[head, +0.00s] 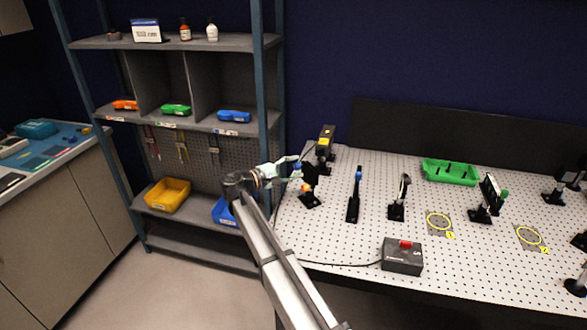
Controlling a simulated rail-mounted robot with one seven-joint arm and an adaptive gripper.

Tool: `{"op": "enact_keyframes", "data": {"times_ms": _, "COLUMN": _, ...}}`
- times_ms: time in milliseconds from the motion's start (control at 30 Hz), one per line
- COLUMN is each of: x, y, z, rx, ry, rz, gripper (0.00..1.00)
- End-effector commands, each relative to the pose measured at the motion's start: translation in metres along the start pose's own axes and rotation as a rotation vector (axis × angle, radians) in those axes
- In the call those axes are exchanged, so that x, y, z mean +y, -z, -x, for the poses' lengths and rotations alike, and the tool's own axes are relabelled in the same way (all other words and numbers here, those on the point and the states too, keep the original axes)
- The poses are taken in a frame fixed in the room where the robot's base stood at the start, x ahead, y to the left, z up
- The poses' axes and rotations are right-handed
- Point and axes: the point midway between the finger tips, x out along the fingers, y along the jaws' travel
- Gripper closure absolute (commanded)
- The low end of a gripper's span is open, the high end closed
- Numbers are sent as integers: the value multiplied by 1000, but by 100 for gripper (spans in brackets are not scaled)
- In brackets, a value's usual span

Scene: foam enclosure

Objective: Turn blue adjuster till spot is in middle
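My gripper (295,168) is at the left end of the perforated optical table (330,238), beside a black mount (310,172). A small blue knob (297,173) shows at the fingertips, on the gripper side of this mount. The fingers look spread around or beside it; contact is too small to tell. An orange knob (306,188) sits just below on the same mount. Another blue part (359,175) tops a slim black post to the right. A dark upright panel (491,190) stands further right. I cannot make out a light spot.
A black device with a yellow label (327,139) stands behind the mount. A lens post (398,200), a green tray (450,172), yellow rings (438,221) and a grey box with a red button (402,256) are on the table. Shelves (180,124) with coloured bins stand left.

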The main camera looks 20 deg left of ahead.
Motion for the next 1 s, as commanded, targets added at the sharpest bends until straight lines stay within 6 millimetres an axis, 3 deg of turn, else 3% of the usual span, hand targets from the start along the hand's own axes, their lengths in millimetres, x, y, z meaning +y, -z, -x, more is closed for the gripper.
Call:
{"op": "enact_keyframes", "data": {"times_ms": 367, "x": 0, "y": 0, "z": 11, "rx": 2, "ry": 0, "rz": 0, "gripper": 48}}
{"op": "enact_keyframes", "data": {"times_ms": 800, "x": 0, "y": 0, "z": 89, "rx": 2, "ry": 0, "rz": 0, "gripper": 48}}
{"op": "enact_keyframes", "data": {"times_ms": 1000, "x": 0, "y": 0, "z": 113, "rx": 1, "ry": 0, "rz": 0, "gripper": 48}}
